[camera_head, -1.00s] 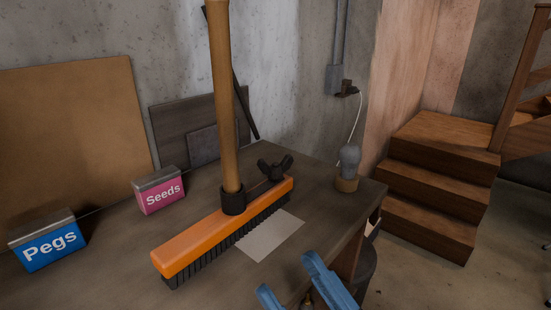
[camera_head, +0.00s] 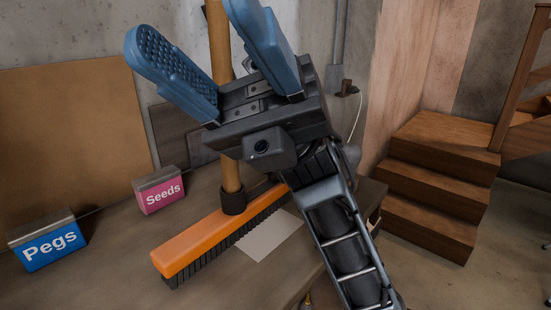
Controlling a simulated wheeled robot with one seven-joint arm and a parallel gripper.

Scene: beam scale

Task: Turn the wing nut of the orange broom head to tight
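The orange broom head (camera_head: 200,240) lies on the workbench with its dark bristles facing the front right. Its wooden handle (camera_head: 231,175) rises from a dark socket (camera_head: 233,200) on the head and passes behind my gripper. The wing nut at the head's far right end is hidden behind my gripper and arm. My gripper (camera_head: 190,40) is raised high in front of the handle, with its two blue fingers spread wide apart, pointing up.
A blue Pegs box (camera_head: 47,243) and a pink Seeds box (camera_head: 159,192) stand at the left on the workbench (camera_head: 110,275). A pale sheet (camera_head: 266,240) lies beside the bristles. A brown board (camera_head: 75,125) leans on the wall. Wooden steps (camera_head: 425,195) stand at the right.

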